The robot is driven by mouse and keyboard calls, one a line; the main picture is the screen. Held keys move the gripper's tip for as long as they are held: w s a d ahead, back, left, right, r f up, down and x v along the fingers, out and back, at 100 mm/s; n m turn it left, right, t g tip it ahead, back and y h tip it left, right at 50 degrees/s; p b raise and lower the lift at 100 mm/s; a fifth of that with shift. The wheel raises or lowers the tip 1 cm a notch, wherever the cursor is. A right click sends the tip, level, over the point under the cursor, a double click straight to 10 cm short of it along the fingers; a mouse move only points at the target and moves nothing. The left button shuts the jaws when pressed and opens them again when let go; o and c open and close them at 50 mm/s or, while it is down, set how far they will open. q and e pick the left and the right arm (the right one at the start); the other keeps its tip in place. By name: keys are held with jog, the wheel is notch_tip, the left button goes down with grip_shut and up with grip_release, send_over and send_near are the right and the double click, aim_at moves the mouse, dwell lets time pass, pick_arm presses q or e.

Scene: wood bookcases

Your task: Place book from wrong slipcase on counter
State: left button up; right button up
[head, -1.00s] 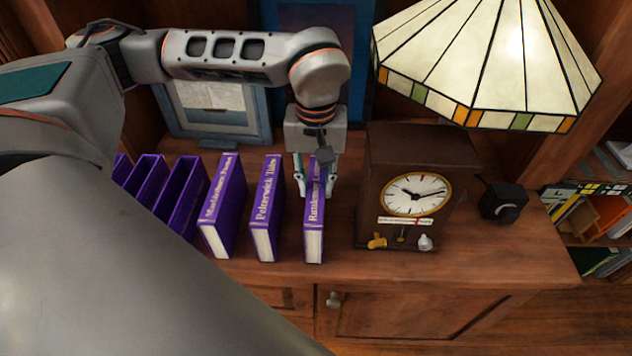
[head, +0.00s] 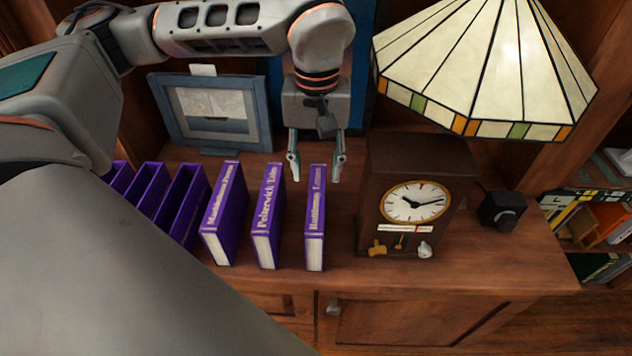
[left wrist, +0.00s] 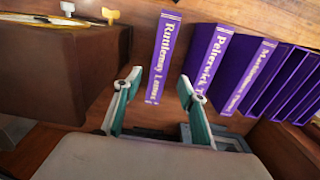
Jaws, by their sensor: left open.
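Three purple books stand upright on the wooden counter (head: 400,272). The rightmost book (head: 315,220) stands just left of the clock, the middle book (head: 267,218) is beside it, and the left book (head: 225,215) stands next to the empty purple slipcases (head: 182,205). My left gripper (head: 315,172) is open and empty, just behind and above the rightmost book. In the left wrist view, the rightmost book (left wrist: 163,55) stands beyond the gap between the open fingers (left wrist: 160,92), apart from them. My right gripper is not in view.
A dark wooden clock (head: 415,160) stands to the right of the books, under a stained-glass lamp shade (head: 490,70). A framed picture (head: 212,110) leans at the back left. A small black box (head: 502,208) sits at the right. The counter's front strip is clear.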

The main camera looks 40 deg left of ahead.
pick_arm(q)
notch_tip(320, 180, up, 5)
jog(key=shift+r, duration=0.1)
jog(key=shift+s, duration=0.1)
dwell(0.6)
